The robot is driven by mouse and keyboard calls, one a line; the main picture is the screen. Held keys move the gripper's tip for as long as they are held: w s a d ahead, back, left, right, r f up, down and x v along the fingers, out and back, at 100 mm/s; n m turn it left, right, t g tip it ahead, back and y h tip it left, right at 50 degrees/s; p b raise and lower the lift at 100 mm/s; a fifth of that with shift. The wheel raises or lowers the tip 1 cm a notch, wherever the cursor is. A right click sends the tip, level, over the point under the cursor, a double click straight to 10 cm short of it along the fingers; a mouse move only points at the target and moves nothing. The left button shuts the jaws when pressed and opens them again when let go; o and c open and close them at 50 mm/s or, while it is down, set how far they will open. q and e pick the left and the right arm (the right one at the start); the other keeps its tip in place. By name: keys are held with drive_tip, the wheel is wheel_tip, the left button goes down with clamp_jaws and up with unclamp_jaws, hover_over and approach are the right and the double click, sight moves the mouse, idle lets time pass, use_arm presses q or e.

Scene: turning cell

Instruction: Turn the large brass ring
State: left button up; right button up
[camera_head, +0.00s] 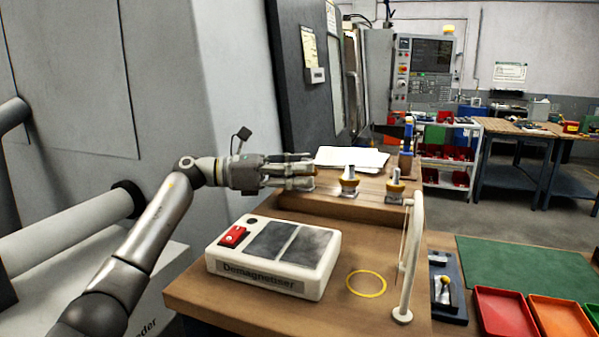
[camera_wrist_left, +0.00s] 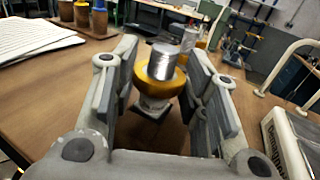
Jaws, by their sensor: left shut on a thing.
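A brass ring (camera_wrist_left: 160,82) sits around a bright metal cylinder on a grey base, in the middle of the left wrist view. My left gripper (camera_head: 302,175) reaches in from the left over the wooden bench, and its fingers (camera_wrist_left: 160,90) are on both sides of this ring, shut on it. In the head view the fingers hide most of this ring. Two more brass rings on similar stands, a middle one (camera_head: 349,184) and a right one (camera_head: 395,184), stand in a row to the right of the gripper. My right gripper is not in view.
A demagnetiser (camera_head: 275,255) lies in front of the gripper on the bench (camera_head: 230,308). A thin yellow circle (camera_head: 366,284) and a white curved rail (camera_head: 410,260) are to its right. White papers (camera_head: 350,158) lie behind. Red (camera_head: 505,310) and orange (camera_head: 560,318) trays are at the lower right.

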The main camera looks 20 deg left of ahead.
use_arm(q)
drive_tip(key=shift+w+r+m+g+h+p, duration=0.2)
drive_tip(key=shift+m+g+h+p, duration=0.15)
drive_tip(key=shift+m+g, duration=0.4)
drive_tip(key=shift+a+m+g+p, duration=0.1)
drive_tip(key=shift+m+g+p, duration=0.2)
drive_tip(key=shift+g, duration=0.45)
drive_tip(key=o, duration=1)
drive_tip(key=shift+f, duration=0.15)
drive_tip(key=shift+o, duration=0.2)
drive_tip(key=v, duration=1.2)
drive_tip(key=shift+s+f, duration=0.1)
drive_tip(key=shift+f, duration=0.15)
